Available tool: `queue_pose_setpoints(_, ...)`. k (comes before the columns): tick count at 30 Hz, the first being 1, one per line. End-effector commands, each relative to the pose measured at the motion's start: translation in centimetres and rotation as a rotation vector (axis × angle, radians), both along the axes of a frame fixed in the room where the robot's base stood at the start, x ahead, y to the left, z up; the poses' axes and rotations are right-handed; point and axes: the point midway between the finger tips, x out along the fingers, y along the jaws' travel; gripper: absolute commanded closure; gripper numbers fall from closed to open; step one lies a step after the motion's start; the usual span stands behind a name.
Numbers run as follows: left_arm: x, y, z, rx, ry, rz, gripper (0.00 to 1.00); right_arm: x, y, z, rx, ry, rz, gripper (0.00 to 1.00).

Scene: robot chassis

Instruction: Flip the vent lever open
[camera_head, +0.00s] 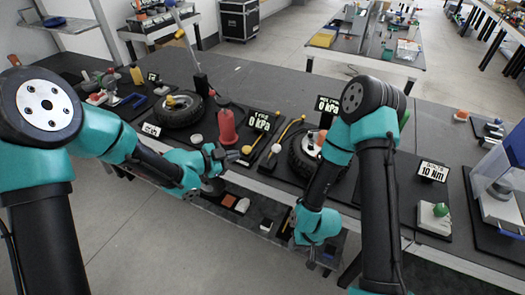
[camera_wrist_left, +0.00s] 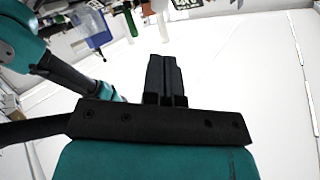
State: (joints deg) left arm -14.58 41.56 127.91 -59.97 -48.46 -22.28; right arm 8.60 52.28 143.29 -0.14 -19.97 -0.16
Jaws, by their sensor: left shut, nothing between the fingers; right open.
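I cannot make out the vent lever for certain. A red upright cylinder (camera_head: 227,128) stands on the bench beside a "0 kPa" display (camera_head: 261,122). A second "0 kPa" display (camera_head: 326,104) stands further right, behind a tyre (camera_head: 303,160) that my right arm partly hides. My left gripper (camera_head: 234,157) is shut and empty, near the bench's front edge just below the red cylinder. Its closed fingers (camera_wrist_left: 165,78) show in the left wrist view, with nothing between them. My right gripper (camera_head: 311,262) is open and empty, low in front of the bench, over the lower shelf.
Another tyre (camera_head: 176,108) lies on the bench at the left. A "10 Nm" display (camera_head: 433,171) and a white block with a green knob (camera_head: 437,214) are at the right. A clear container (camera_head: 497,180) stands at the far right. The bench's back middle (camera_head: 265,85) is clear.

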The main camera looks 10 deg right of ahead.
Motion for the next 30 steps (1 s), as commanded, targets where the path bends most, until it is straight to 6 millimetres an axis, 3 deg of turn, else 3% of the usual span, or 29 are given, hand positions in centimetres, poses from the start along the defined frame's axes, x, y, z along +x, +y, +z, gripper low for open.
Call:
queue_pose_setpoints(8, 0.6, -1.9, -0.7, 0.001, 0.002, -0.001, 1.00, 0.0, 0.0, 0.0, 0.000, 0.000, 0.000, 0.57)
queue_pose_setpoints(24, 3.4, -10.0, -3.3, 0.001, 0.001, -0.002, 1.00, 0.0, 0.0, 0.0, 0.000, 0.000, 0.000, 0.57)
queue_pose_setpoints(30, 4.1, -12.1, -4.0, 0.001, 0.001, 0.001, 1.00, 0.0, 0.0, 0.0, 0.000, 0.000, 0.000, 0.57)
